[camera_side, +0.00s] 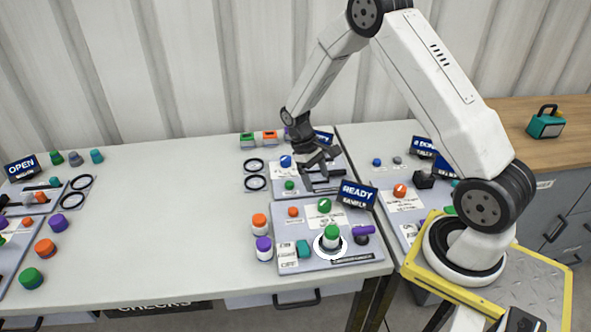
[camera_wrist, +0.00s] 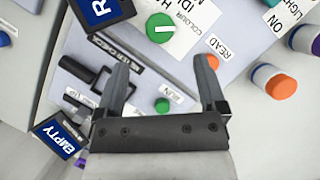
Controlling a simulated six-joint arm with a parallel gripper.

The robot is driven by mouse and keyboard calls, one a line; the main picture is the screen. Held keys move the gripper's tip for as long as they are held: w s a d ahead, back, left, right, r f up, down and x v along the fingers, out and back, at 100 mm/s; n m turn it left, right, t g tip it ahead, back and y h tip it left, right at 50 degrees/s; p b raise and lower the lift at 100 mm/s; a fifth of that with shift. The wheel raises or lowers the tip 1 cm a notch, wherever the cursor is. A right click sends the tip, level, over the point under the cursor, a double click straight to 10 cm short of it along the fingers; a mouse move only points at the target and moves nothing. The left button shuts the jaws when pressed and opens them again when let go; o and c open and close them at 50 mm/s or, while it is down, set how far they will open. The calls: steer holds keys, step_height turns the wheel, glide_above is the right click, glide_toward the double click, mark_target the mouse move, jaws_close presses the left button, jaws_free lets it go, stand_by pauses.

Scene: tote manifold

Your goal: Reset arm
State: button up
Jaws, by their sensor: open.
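My gripper (camera_side: 322,180) is open and empty in the side view, hanging above the rear panel (camera_side: 340,186) of the middle station. In the wrist view my gripper (camera_wrist: 161,66) has its two dark fingers spread wide, with nothing between them. A green dial (camera_wrist: 161,27) with a white line lies beyond the fingertips. A green button (camera_wrist: 162,105) shows between the fingers, near the palm. An orange button (camera_wrist: 213,61) sits by the right finger. My arm reaches from its base on the right over the table. I cannot tell the exact height of the fingertips above the panel.
The front panel has a "READY" sign (camera_side: 358,195) and a green-topped cylinder (camera_side: 332,235) in a white ring. Orange-capped (camera_side: 260,223) and purple-capped (camera_side: 264,247) jars stand left of it. An "OPEN" sign (camera_side: 22,168) is far left. The table's left middle is clear.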

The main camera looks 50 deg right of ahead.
steer(key=shift+r, duration=0.1)
steer(key=s+a+r+t, duration=0.7)
steer(key=s+a+r, duration=0.2)
steer(key=a+r, duration=0.2)
steer(key=shift+s+a+r, duration=0.15)
steer(key=shift+a+r, duration=0.15)
steer(key=shift+a, duration=0.35)
